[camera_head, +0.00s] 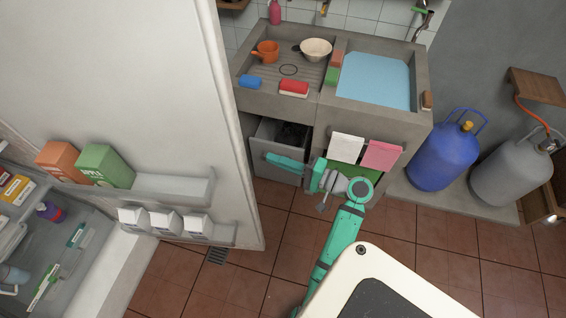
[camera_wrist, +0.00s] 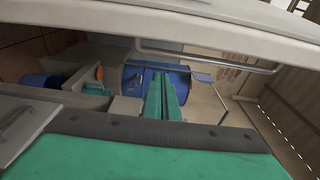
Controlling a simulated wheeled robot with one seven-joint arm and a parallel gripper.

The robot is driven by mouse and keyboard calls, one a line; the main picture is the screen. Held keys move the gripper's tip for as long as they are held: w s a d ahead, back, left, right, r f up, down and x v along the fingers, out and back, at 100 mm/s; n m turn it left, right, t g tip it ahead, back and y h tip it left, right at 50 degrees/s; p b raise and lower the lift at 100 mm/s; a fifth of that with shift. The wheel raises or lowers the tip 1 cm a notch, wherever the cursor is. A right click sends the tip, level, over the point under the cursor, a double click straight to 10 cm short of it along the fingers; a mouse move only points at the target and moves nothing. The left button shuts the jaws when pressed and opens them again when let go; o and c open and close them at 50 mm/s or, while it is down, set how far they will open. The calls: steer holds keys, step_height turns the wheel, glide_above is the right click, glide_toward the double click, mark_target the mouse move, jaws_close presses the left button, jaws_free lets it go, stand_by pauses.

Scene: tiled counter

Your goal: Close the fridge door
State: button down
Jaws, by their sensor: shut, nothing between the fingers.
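The fridge door (camera_head: 130,75) is the large white panel on the left in the head view. It stands open, with its inner side and door shelves showing. The fridge's inside (camera_head: 85,240) shows at the lower left, with items on its shelves. My gripper (camera_head: 270,159) is to the right of the door's free edge, in front of the counter, and does not appear to touch the door. Its green fingers are shut and empty; they also show in the wrist view (camera_wrist: 161,78). The door's outer side is hidden in the head view.
Door shelves hold an orange carton (camera_head: 58,160), a green carton (camera_head: 104,165) and white cartons (camera_head: 165,222). The sink counter (camera_head: 320,108) stands behind my gripper, with a grey bin (camera_head: 277,140) below. Gas cylinders (camera_head: 445,155) stand right. Tiled floor (camera_head: 225,290) is clear.

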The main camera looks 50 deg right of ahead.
steer(key=shift+w+a, duration=0.55)
steer(key=shift+a, duration=0.25)
steer(key=shift+w+a, duration=0.5)
steer(key=shift+a, duration=0.3)
steer(key=shift+w+a, duration=0.55)
steer(key=shift+a, duration=0.25)
